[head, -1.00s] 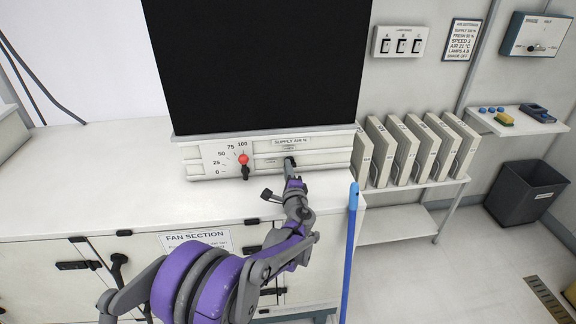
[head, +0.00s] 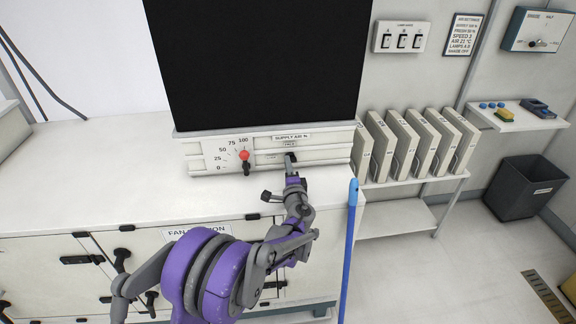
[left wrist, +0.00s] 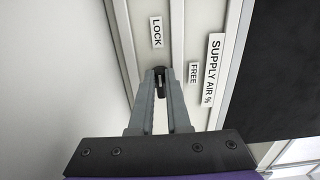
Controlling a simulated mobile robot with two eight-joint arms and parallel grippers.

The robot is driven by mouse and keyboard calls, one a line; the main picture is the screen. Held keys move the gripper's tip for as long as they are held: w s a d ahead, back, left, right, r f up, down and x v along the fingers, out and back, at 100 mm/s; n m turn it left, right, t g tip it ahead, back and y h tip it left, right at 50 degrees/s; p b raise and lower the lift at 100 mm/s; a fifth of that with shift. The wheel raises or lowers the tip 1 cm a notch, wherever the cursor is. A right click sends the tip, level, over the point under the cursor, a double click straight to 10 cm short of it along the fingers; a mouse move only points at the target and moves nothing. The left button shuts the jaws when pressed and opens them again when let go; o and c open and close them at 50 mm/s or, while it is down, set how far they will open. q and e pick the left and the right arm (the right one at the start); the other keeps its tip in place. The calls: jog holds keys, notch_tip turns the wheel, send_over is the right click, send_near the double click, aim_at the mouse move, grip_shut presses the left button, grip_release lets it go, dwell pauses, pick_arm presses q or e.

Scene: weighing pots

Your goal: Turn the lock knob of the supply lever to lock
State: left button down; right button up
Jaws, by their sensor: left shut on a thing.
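The black lock knob (left wrist: 158,73) sits on the pale supply air panel, between the fingertips of my left gripper (left wrist: 158,82). The gripper is shut on it. A LOCK label (left wrist: 156,32) and a FREE label (left wrist: 194,72) are near the knob in the left wrist view; the fingers partly cover the knob, and I cannot tell which label it points to. In the head view the knob (head: 290,157) is just above my left gripper (head: 291,168). The supply lever with its red ball (head: 244,155) stands left of it, near the 100 end of its scale. My right gripper is not in view.
A black screen (head: 255,65) rises above the panel. The white worktop (head: 110,180) is clear on the left. A blue pole (head: 350,240) stands upright at the worktop's right edge. Grey upright filters (head: 405,145) stand on a shelf to the right.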

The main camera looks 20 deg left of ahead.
pick_arm(q)
jog(key=c, duration=0.9)
grip_release()
jog(key=shift+s, duration=0.1)
jog(key=b+v, duration=0.1)
jog(key=v, duration=0.9)
jog(key=shift+s+d, duration=0.15)
jog(key=shift+s, duration=0.2)
